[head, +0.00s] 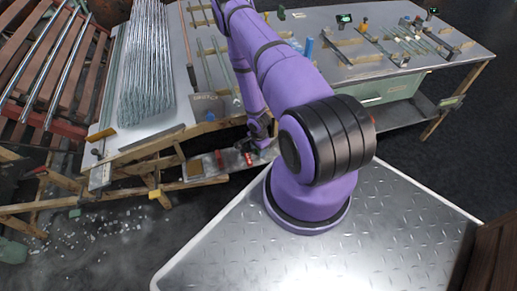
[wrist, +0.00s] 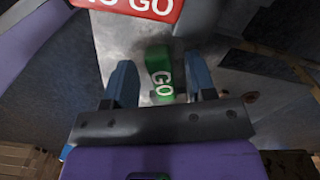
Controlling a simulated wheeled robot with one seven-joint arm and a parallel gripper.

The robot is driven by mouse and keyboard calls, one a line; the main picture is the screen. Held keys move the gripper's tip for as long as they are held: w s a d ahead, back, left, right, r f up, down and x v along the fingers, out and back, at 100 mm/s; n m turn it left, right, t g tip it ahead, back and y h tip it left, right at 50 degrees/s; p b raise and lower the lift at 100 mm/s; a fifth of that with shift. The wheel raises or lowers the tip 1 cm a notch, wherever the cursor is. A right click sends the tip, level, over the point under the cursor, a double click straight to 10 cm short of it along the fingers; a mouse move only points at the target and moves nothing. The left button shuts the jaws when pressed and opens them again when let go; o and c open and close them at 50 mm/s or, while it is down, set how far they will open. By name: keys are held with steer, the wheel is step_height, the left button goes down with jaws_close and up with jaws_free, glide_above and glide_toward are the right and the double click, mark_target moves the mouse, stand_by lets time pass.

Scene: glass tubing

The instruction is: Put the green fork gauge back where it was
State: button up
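The green fork gauge (wrist: 158,72), marked GO, lies between my gripper's two blue fingers in the wrist view. Gaps show on both sides of it, so my gripper (wrist: 162,80) looks open around it and not clamped on it. Part of the gauge is hidden behind the dark gripper bar. A red piece marked NO GO (wrist: 140,8) is just beyond, cut off by the top edge. In the head view my gripper (head: 260,146) is low by the bench's front edge, and I cannot make out the green gauge there.
A grey metal shelf (head: 205,166) with red pieces (head: 219,160) sits below the bench edge. Glass tubes (head: 147,70) are stacked on the left bench. A second bench (head: 460,42) with small instruments stands at the right. Broken glass (head: 95,226) litters the floor at left.

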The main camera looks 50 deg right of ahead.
step_height(320, 180, up, 12)
stand_by(0.9)
